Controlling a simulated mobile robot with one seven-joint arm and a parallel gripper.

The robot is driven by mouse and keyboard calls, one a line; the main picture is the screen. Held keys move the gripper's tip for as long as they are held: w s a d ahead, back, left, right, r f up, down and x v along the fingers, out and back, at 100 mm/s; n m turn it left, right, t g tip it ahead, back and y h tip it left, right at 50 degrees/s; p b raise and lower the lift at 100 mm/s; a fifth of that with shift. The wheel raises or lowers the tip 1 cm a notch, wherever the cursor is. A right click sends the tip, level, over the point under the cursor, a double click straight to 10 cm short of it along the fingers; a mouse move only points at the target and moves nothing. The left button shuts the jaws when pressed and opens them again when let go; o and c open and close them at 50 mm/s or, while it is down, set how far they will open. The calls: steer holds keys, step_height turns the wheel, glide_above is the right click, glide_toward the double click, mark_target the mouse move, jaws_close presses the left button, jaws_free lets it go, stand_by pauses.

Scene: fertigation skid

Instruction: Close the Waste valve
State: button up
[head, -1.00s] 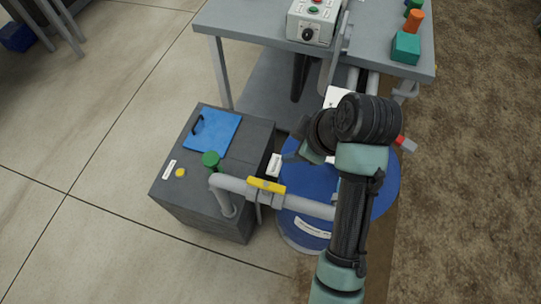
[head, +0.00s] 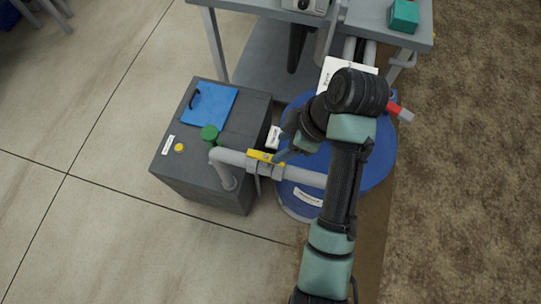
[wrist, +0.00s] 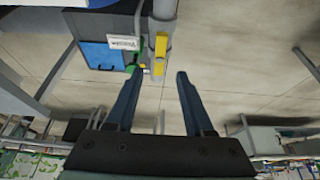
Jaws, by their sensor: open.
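The valve has a yellow lever handle (head: 266,157) on a grey pipe above the blue drum. The handle lies along the pipe. It also shows as a yellow handle (wrist: 160,46) at upper middle in the wrist view. A white tag (head: 274,137) stands beside it; I cannot read it clearly. My gripper (head: 284,153) is beside the right end of the handle in the head view. In the wrist view my gripper (wrist: 157,74) is open and empty, with the handle beyond the fingertips, roughly between their lines. I cannot tell whether a finger touches it.
A dark grey tank (head: 205,185) with a blue lid (head: 210,102) and a green knob (head: 209,133) stands left of the valve. The blue drum (head: 378,165) is below my arm. A grey bench (head: 262,27) stands behind. Open floor lies at left.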

mark_target(267, 157)
steer(key=b+x, duration=0.3)
steer(key=x, duration=0.1)
steer(key=shift+a+f+b, duration=0.1)
steer(key=shift+f+b, duration=0.25)
steer(key=shift+b, duration=0.05)
steer(key=shift+x, duration=1.05)
jaws_close()
